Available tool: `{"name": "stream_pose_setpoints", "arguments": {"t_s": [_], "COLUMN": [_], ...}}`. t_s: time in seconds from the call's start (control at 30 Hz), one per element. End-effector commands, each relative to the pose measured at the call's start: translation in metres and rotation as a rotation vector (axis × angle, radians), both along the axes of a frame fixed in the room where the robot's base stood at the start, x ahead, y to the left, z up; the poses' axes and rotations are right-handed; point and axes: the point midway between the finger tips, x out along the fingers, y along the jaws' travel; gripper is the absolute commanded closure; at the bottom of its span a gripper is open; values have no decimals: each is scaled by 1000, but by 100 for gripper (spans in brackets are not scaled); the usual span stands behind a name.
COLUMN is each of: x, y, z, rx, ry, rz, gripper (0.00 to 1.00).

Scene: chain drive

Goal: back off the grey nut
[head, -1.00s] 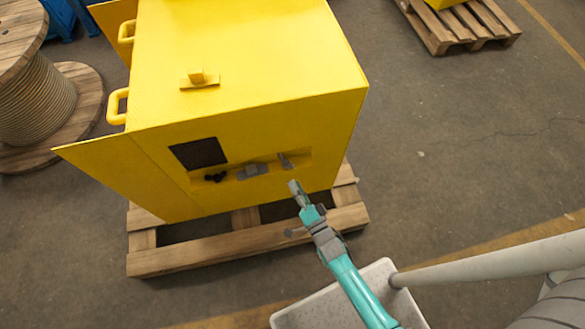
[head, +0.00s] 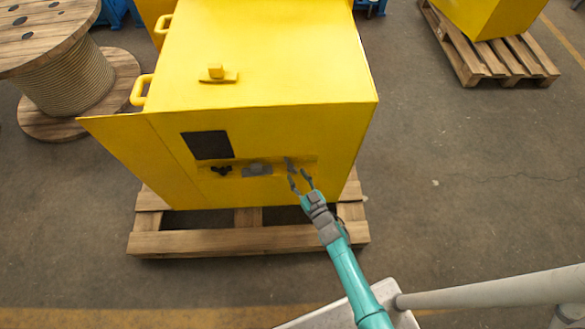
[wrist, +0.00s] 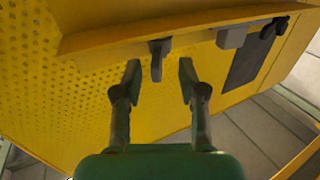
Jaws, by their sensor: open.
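The yellow machine housing (head: 270,135) has a shallow recess in its front. A small grey part (head: 289,164) projects at the recess's right end; it is too small to tell surely whether it is the grey nut. In the wrist view this grey part (wrist: 158,60) shows ahead, between the fingertip lines. My gripper (head: 300,183) is open, its fingers pointing at the recess just in front of that part. In the wrist view my gripper (wrist: 160,78) is empty, with a gap between its fingers and no clear contact.
A wider grey block (head: 257,170) and a black knob (head: 221,171) sit left of the grey part, below a dark panel (head: 207,145). The wrist view shows the recess's ledge (wrist: 200,25) close by. The housing stands on a wooden pallet (head: 235,243).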

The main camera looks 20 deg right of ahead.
Motion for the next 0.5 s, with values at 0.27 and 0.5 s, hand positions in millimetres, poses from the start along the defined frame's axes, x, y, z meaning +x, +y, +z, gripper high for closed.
{"name": "stream_pose_setpoints", "arguments": {"t_s": [0.27, 0.5], "x": [35, 43], "y": [4, 5], "z": [0, 0], "rx": [2, 1], "ry": [-1, 1], "rz": [1, 0], "gripper": [59, 59]}}
